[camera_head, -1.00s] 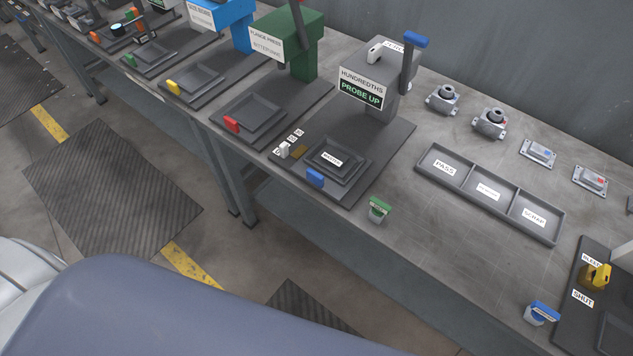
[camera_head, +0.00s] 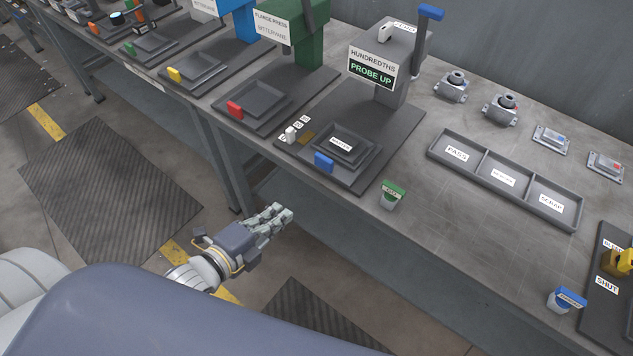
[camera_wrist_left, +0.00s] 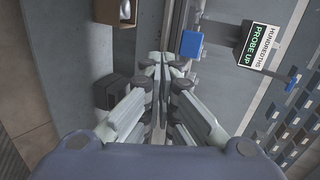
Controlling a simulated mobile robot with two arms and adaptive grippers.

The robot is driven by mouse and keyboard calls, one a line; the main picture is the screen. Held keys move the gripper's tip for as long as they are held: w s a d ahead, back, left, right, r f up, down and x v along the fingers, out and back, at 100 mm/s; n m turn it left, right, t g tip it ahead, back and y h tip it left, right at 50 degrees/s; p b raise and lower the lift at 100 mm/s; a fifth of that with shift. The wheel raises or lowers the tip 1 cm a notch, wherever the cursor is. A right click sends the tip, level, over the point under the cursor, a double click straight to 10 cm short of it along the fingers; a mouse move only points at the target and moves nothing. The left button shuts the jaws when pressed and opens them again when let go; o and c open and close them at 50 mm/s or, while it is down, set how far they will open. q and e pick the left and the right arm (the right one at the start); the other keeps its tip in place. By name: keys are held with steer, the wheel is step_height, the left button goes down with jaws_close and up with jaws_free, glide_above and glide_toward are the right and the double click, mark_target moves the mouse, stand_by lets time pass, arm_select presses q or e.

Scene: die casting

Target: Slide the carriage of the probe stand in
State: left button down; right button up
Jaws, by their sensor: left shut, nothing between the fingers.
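The probe stand (camera_head: 384,95) is on the bench, with a sign (camera_head: 371,68) reading "HUNDREDTHS PROBE UP" and a blue-tipped lever (camera_head: 430,14) at its upper right. Its carriage (camera_head: 361,158) is a dark square tray at the front of the base plate, with a blue handle (camera_head: 324,161) toward the bench's front edge. My left gripper (camera_head: 285,213) is shut and empty, in front of the bench edge and apart from the handle. In the left wrist view, the blue handle (camera_wrist_left: 191,45) shows beyond the shut fingers. My right gripper is not in view.
A green-topped cup (camera_head: 391,196) stands right of the base plate near the edge. A three-part tray (camera_head: 465,172) lies further right. A small white knob (camera_head: 290,134) is left of the carriage. A press with a red handle (camera_head: 235,110) stands to the left.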

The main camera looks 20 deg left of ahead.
arm_select(q)
step_height(320, 180, up, 2)
steer(key=p, duration=0.2)
glide_toward(350, 143)
steer(key=shift+m+t, duration=0.3)
steer(key=shift+m, duration=0.1)
steer(key=s+f, duration=0.1)
steer(key=f, duration=0.1)
steer(key=s+a+f, duration=0.1)
steer(key=s+f, duration=0.1)
steer(key=shift+f, duration=0.15)
steer(key=shift+a, duration=0.1)
steer(key=w+d+b, duration=0.1)
steer(key=w, duration=0.3)
steer(key=w+d+b, duration=0.1)
steer(key=w+d, duration=0.1)
steer(key=w, duration=0.3)
steer(key=w+d+b, duration=0.1)
steer(key=w+d, duration=0.1)
steer(key=w, duration=0.2)
steer(key=shift+w+f, duration=0.1)
steer(key=shift+w, duration=0.25)
steer(key=shift+r, duration=0.25)
